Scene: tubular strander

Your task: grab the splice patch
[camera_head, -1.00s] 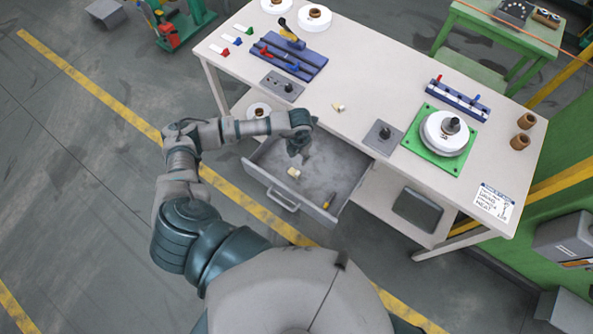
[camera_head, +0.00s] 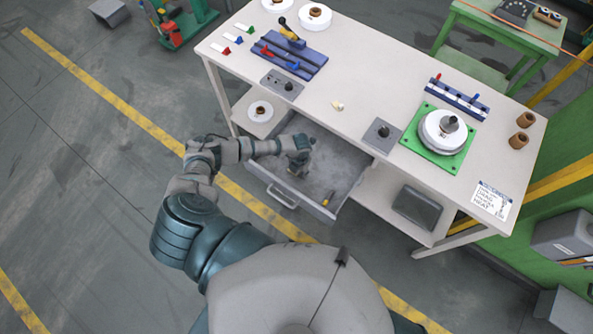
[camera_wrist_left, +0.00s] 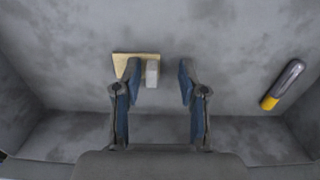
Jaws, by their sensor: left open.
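In the left wrist view, a small tan patch (camera_wrist_left: 122,63) with a pale block (camera_wrist_left: 152,74) at its right side lies on the grey drawer floor. I take it for the splice patch. My left gripper (camera_wrist_left: 159,76) is open, with its fingers pointing at it. The left finger overlaps the tan part, and the pale block shows between the fingers, nearer the left one. In the head view my left gripper (camera_head: 300,168) is down in the open drawer (camera_head: 335,165) and hides the patch. My right gripper is not in view.
A yellow-and-grey tool (camera_wrist_left: 283,86) lies at the right in the drawer and also shows in the head view (camera_head: 327,199). Drawer walls surround the gripper.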

